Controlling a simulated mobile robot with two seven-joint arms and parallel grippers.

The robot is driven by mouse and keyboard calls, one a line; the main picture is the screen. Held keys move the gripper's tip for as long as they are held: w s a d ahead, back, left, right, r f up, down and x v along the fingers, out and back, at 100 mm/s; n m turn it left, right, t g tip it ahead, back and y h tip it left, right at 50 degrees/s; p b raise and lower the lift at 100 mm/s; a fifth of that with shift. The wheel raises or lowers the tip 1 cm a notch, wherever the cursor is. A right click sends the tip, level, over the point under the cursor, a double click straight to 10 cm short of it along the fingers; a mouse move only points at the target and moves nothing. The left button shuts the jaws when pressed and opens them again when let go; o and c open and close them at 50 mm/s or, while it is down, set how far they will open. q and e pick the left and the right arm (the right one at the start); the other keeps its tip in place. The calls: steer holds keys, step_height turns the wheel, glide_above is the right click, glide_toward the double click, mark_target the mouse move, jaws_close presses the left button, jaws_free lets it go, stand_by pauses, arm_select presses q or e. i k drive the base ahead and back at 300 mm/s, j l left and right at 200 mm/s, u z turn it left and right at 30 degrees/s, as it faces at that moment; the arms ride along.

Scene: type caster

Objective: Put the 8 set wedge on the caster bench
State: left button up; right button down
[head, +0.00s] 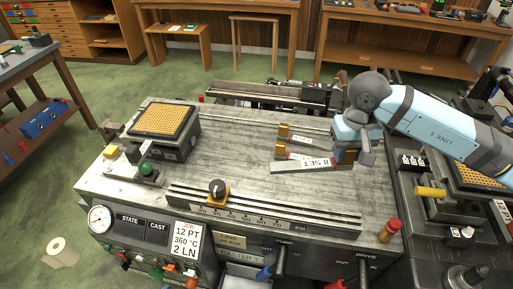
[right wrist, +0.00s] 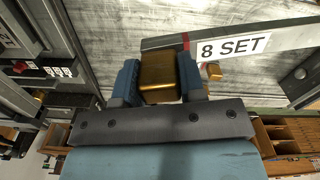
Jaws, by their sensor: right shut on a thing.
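The 8 set wedge (head: 297,165) is a long grey tapered bar with a white "8 SET" label and a brass end block. My right gripper (head: 349,152) is shut on that brass block at the wedge's right end. In the right wrist view the gripper (right wrist: 158,82) has its two blue fingers on either side of the brass block, and the wedge (right wrist: 270,32) runs off to the right. The wedge is over the metal top of the caster bench (head: 235,150); I cannot tell whether it touches. My left gripper is not in view.
Other brass-ended pieces (head: 282,131) lie just behind the wedge. A block with a gold grid top (head: 160,120) stands at the left of the bench. A scale rail with a black knob (head: 217,187) runs along the front.

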mark_target(293, 185)
steer(key=j+u, duration=0.1)
steer(key=u, duration=0.8)
steer(key=j+u, duration=0.15)
steer(key=u, duration=0.25)
steer(key=j+u, duration=0.1)
steer(key=u, duration=0.35)
steer(key=j+u, duration=0.1)
steer(key=u, duration=0.8)
steer(key=i+j+u, duration=0.15)
steer(key=u, duration=0.2)
steer(key=i+u, duration=0.3)
steer(key=i+z, duration=0.2)
steer(key=z, duration=0.2)
steer(key=i+z, duration=0.2)
steer(key=z, duration=0.25)
steer(key=i+j+z, duration=0.15)
steer(key=z, duration=0.25)
steer(key=i+z, duration=0.1)
steer(key=z, duration=0.65)
steer(key=i+z, duration=0.15)
steer(key=z, duration=0.25)
steer(key=i+z, duration=0.1)
steer(key=z, duration=0.25)
steer(key=i+l+z, duration=0.15)
steer(key=z, duration=0.3)
steer(key=i+z, duration=0.4)
steer(key=k+l, duration=0.05)
steer(key=k, duration=0.05)
